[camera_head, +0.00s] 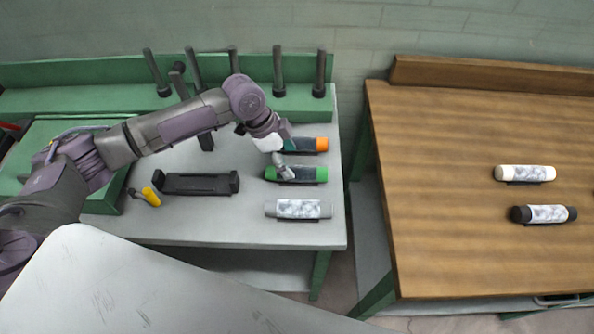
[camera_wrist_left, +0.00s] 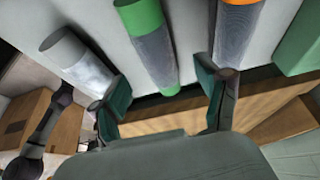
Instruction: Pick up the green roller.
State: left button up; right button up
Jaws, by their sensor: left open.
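The green roller (camera_head: 320,174) lies on the grey table, between an orange-ended roller (camera_head: 321,144) and a light grey roller (camera_head: 310,209). It has green ends and a darker middle. In the left wrist view the green roller (camera_wrist_left: 154,50) lies ahead, roughly between my open fingers, with a gap to each. My left gripper (camera_head: 283,168) is over the roller's left and middle part in the head view and hides some of it. In the left wrist view my left gripper (camera_wrist_left: 165,98) is open and empty. My right gripper is not in view.
In the left wrist view, the grey roller (camera_wrist_left: 77,58) and orange-ended roller (camera_wrist_left: 238,35) flank the fingers closely. A black holder (camera_head: 195,184) and yellow-handled tool (camera_head: 150,196) lie left. Upright dark posts (camera_head: 278,70) line the back. A wooden table (camera_head: 450,200) stands right across a gap.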

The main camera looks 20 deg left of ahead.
aim_at(294, 169)
pick_arm(q)
jog(key=p+x, duration=0.1)
jog(key=x, duration=0.2)
jog(key=shift+s+d+f, duration=0.1)
jog(key=shift+d+f, duration=0.05)
jog(key=shift+f, duration=0.15)
jog(key=shift+d+f, duration=0.15)
jog(key=shift+f, duration=0.35)
jog(key=c, duration=1.3)
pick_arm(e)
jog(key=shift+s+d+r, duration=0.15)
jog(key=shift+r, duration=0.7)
